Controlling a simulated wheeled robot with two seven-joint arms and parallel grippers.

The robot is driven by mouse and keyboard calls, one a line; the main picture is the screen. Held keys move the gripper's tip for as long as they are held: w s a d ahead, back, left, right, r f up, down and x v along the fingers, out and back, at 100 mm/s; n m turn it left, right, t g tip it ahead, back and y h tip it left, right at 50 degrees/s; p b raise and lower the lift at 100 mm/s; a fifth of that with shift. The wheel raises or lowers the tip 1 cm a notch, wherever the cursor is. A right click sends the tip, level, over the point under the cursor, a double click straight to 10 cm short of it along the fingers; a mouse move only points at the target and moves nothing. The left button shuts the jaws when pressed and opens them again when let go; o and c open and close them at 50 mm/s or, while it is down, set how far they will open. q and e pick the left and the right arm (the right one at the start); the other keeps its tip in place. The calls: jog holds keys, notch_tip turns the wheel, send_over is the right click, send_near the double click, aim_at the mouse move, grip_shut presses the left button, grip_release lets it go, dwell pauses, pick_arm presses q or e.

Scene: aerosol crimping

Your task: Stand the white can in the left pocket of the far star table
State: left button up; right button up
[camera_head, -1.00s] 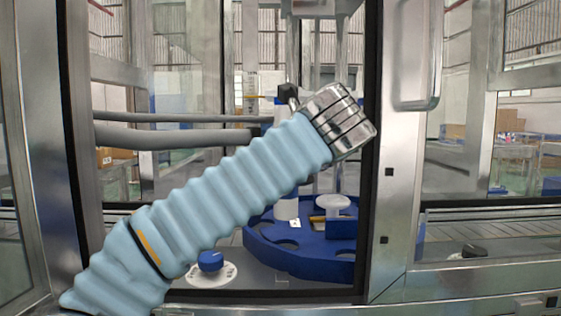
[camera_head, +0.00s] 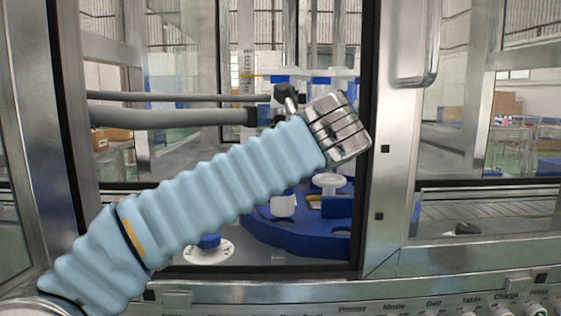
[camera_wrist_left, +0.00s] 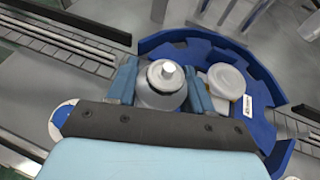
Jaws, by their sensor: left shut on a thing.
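In the left wrist view, the fingers of my left gripper (camera_wrist_left: 165,92) are closed around the white can (camera_wrist_left: 160,98), which has a white valve stem on top. In the head view that gripper is hidden behind my sleeved arm. A white body (camera_head: 283,206) shows just below the sleeve there; I cannot tell whether it is the held can. The blue star table (camera_head: 290,238) lies under and beyond it, and its rim curves around the can in the wrist view (camera_wrist_left: 262,68). Whether the can touches the table is unclear. My right gripper is not in view.
A white round-topped part (camera_head: 328,181) stands on the star table, close to the can's right in the wrist view (camera_wrist_left: 226,82). A blue knob on a white disc (camera_head: 208,249) sits at the front left. Metal door frames (camera_head: 395,150) flank the opening.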

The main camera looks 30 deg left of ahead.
aim_at(283, 205)
pick_arm(q)
jog(key=shift+f, duration=0.15)
jog(key=shift+f+b, duration=0.75)
jog(key=shift+f, duration=0.4)
jog(key=shift+f+b, duration=0.55)
jog(key=shift+f, duration=0.5)
jog(key=shift+f, duration=0.55)
jog(key=o, duration=1.1)
